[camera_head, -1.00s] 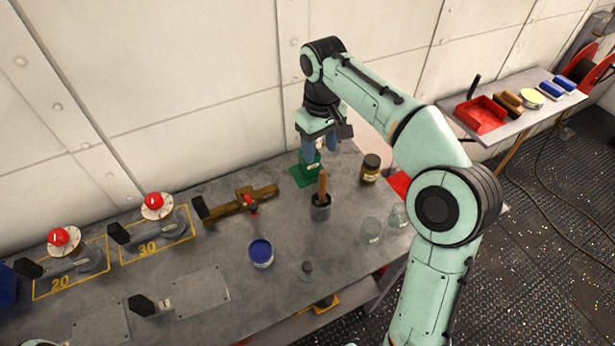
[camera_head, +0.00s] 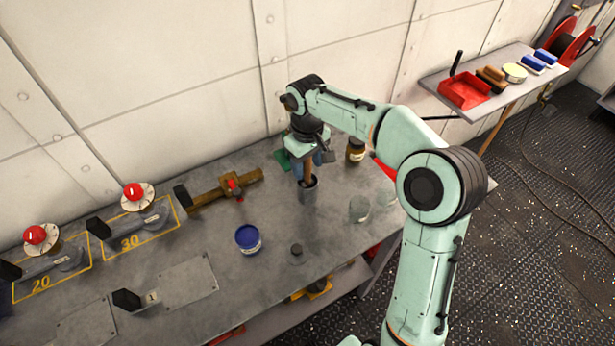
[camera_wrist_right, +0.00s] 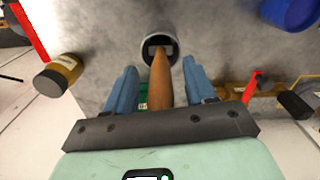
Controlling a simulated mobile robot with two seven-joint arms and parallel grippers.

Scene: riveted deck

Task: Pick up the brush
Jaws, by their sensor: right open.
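The brush (camera_head: 309,172) stands handle up in a dark grey cup (camera_head: 308,192) on the workbench. Its wooden handle also shows in the right wrist view (camera_wrist_right: 161,80), pointing from the cup (camera_wrist_right: 158,42) toward my gripper. My right gripper (camera_head: 314,166) is above the cup, partly hidden by its own wrist. In the wrist view its two blue fingers (camera_wrist_right: 160,82) are apart, with the handle between them and a gap on each side. The bristles are hidden in the cup. My left gripper is not in view.
A green stand (camera_head: 283,160) is behind my gripper. The wall rises behind the bench.

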